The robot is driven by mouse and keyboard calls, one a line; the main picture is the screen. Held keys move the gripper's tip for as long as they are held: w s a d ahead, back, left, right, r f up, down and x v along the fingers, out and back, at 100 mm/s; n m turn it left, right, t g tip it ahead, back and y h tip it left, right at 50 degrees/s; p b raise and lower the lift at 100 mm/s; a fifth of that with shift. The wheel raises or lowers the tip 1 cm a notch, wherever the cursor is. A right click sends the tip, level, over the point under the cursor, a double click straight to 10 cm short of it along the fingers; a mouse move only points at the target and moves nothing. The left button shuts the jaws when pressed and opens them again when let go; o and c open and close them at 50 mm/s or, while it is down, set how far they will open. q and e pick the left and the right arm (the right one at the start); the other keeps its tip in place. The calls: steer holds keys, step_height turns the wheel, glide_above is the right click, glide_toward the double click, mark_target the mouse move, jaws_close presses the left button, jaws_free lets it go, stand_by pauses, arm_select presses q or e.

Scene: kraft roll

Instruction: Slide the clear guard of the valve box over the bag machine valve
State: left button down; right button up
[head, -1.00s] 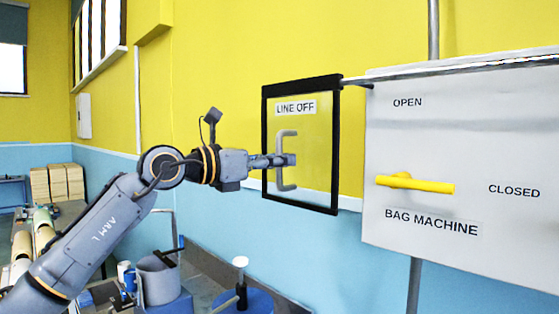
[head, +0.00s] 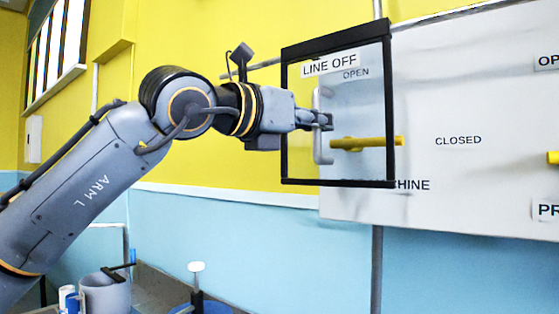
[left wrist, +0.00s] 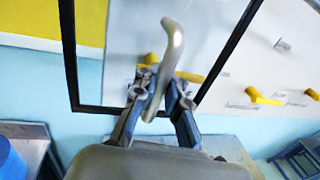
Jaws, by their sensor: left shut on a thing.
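The clear guard (head: 352,105) is a see-through panel in a black frame with a "LINE OFF" label. In the head view it hangs in front of the left part of the grey valve box (head: 440,190). The yellow bag machine valve (head: 365,143) shows through the panel, its handle lying level, and its right tip reaches the frame's right edge. My left gripper (head: 325,120) is shut on the guard's grey handle (head: 320,150); the handle also shows between the fingers in the left wrist view (left wrist: 172,45). My right gripper is in neither view.
A second yellow valve (head: 553,158) sits farther right on the box. A rail (head: 460,12) runs along the box's top. A grey bucket (head: 105,292) and a white-topped post (head: 197,268) stand below.

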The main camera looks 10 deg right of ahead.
mark_target(368, 122)
arm_select(q)
steer(key=s+d, duration=0.1)
steer(key=s+d+b, duration=0.2)
steer(key=s+d, duration=0.1)
steer(key=shift+d+f, duration=0.1)
steer(key=shift+f, duration=0.15)
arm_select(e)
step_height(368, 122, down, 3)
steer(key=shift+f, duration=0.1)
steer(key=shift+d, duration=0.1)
arm_select(q)
steer(key=c, duration=1.4)
jaws_free()
steer(key=shift+a+r, duration=0.1)
steer(key=shift+a, duration=0.1)
steer(key=shift+s+a+r, duration=0.1)
steer(key=shift+r, duration=0.05)
steer(key=shift+s+a, duration=0.15)
steer(key=shift+a, duration=0.1)
steer(key=v, duration=1.1)
steer(key=shift+a, duration=0.2)
steer(key=shift+s, duration=0.1)
